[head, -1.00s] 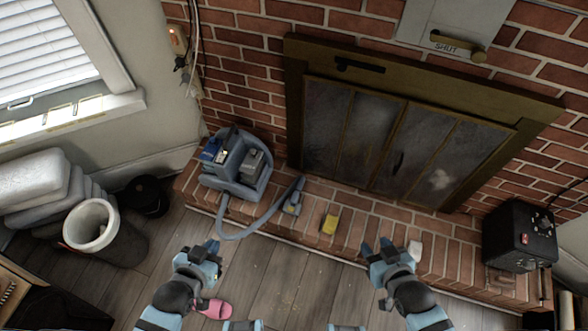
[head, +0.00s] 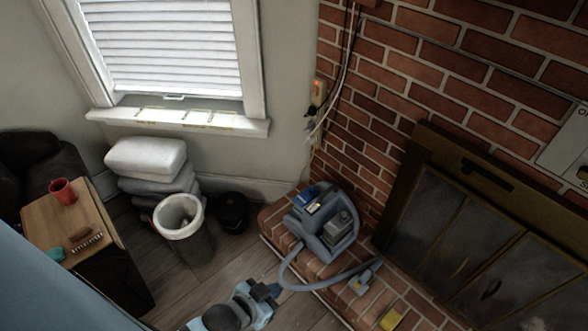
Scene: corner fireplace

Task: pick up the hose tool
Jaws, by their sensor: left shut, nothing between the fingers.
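The hose tool (head: 361,284) is a small grey-blue nozzle with a yellowish mark, lying on the brick hearth (head: 405,292). A grey-blue hose (head: 300,289) curves from it back to the grey-blue machine (head: 325,222), which stands on the hearth against the brick wall. My left gripper (head: 266,291) is low in the head view, left of the hose tool and apart from it. It is shut and empty, close to the bend of the hose in the picture. My right gripper is out of view.
A fireplace door (head: 440,225) stands behind. A grey bin (head: 190,240), a dark pot (head: 233,211), stacked cushions (head: 150,160) and a wooden table (head: 75,215) are to the left. Some plank floor is clear.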

